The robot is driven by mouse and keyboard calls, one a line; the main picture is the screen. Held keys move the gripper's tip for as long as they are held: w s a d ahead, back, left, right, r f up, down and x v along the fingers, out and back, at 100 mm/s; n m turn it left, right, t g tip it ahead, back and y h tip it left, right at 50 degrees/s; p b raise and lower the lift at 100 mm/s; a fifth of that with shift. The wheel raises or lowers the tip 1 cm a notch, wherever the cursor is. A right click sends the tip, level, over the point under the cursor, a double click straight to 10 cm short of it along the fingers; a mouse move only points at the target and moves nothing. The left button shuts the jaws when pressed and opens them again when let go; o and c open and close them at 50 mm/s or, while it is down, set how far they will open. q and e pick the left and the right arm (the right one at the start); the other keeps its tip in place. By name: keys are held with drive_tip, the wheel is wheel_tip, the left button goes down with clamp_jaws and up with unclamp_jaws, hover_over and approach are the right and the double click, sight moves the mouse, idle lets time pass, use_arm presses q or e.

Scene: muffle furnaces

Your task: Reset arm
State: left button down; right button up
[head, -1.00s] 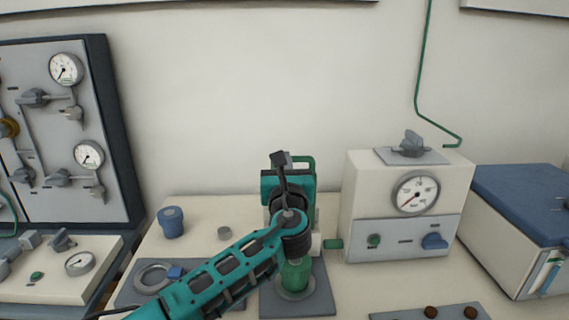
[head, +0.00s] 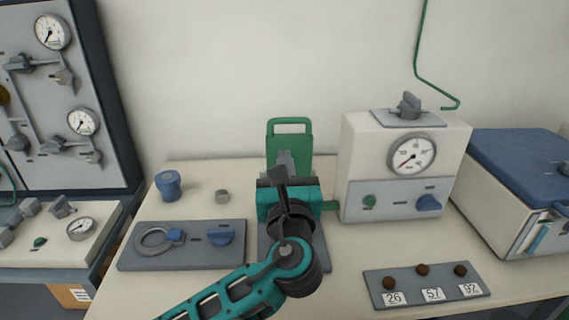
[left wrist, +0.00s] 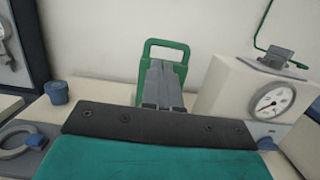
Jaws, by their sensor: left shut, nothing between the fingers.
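My left gripper (head: 285,158) is at the middle of the head view, its arm coming in from the bottom left. Its grey fingers point away from me and are together, with nothing between them. In the left wrist view the shut fingers (left wrist: 161,84) stand in front of a green upright piece with a loop handle (left wrist: 181,48). This green piece (head: 290,128) also shows behind the fingers in the head view. I cannot tell whether they touch. My arm hides much of the grey plate (head: 318,258) below. My right gripper is not in view.
A white gauge box (head: 360,165) stands right of the gripper, a blue-lidded box (head: 520,165) farther right. A grey panel with a ring and blue knob (head: 190,255) lies left. A blue pot (head: 168,186) stands behind it. A numbered plate with brown balls (head: 410,280) lies front right.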

use_arm(q)
drive_tip(key=s+a+f+n+g+y, duration=0.1)
drive_tip(key=s+a+f+n+g, duration=0.3)
drive_tip(key=a+f+n, duration=0.3)
drive_tip(key=s+a+f+n+g+y, duration=0.1)
drive_tip(key=s+a+f+n+g, duration=0.4)
drive_tip(key=f+n, duration=0.45)
drive_tip(key=s+a+f+n+g+h, duration=0.1)
drive_tip(key=s+a+f+n+g, duration=0.4)
drive_tip(key=s+n, duration=0.45)
drive_tip(key=s+a+f+n+g+h, duration=0.1)
drive_tip(key=s+a+f+n+g, duration=0.15)
drive_tip(key=s+a+n, duration=0.7)
drive_tip(key=w+d+f+m+t+h, duration=0.2)
drive_tip(key=w+d+f+t, duration=0.3)
drive_tip(key=f+t, duration=0.2)
wheel_tip(320, 180, down, 2)
drive_tip(key=shift+w+d, duration=0.2)
drive_tip(key=shift+w, duration=0.2)
